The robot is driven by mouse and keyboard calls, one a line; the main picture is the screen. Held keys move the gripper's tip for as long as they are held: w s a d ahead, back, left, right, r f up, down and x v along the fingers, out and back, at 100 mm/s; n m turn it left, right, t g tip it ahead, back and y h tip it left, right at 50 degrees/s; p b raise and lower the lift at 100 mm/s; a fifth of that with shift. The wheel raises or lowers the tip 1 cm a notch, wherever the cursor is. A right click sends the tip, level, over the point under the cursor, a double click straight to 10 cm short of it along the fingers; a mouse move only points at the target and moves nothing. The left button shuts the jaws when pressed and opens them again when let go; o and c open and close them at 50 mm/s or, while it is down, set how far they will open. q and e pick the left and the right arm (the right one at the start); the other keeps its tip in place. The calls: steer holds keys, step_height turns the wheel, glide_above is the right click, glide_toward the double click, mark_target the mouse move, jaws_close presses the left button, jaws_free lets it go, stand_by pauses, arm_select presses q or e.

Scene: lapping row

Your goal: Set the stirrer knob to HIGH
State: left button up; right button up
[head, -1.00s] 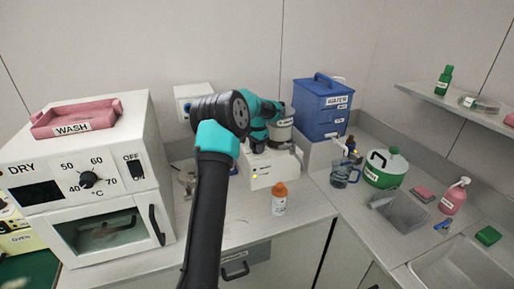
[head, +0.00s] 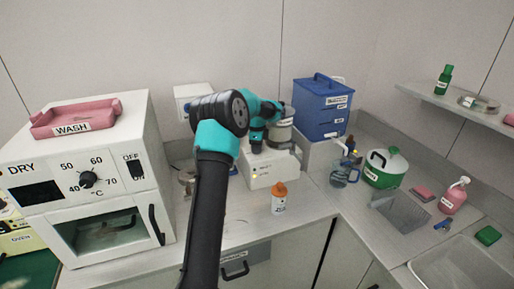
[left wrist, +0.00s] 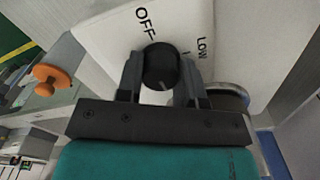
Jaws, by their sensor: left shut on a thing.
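The stirrer (head: 270,171) is a white box on the left counter, under my left arm in the head view. Its black round knob (left wrist: 161,66) shows in the left wrist view, with a faint pale mark near its lower edge. OFF and LOW are printed on the white face beyond it; I see no HIGH label. My left gripper (left wrist: 160,78) is shut on the knob, one finger on each side. It also shows over the stirrer in the head view (head: 257,147), where the knob is hidden. My right gripper is not in view.
An orange-capped bottle (head: 279,197) stands in front of the stirrer. A white oven (head: 90,180) is at left, with a pink WASH tray (head: 75,118) on top. A blue WATER container (head: 322,108), a clear jug (head: 343,175) and a green pot (head: 384,168) are at right.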

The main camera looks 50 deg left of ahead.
arm_select(q)
steer(key=shift+m, duration=0.5)
steer(key=o, duration=0.9)
step_height(320, 180, up, 18)
steer(key=shift+f, duration=0.25)
steer(key=shift+w, duration=0.1)
stand_by(0.5)
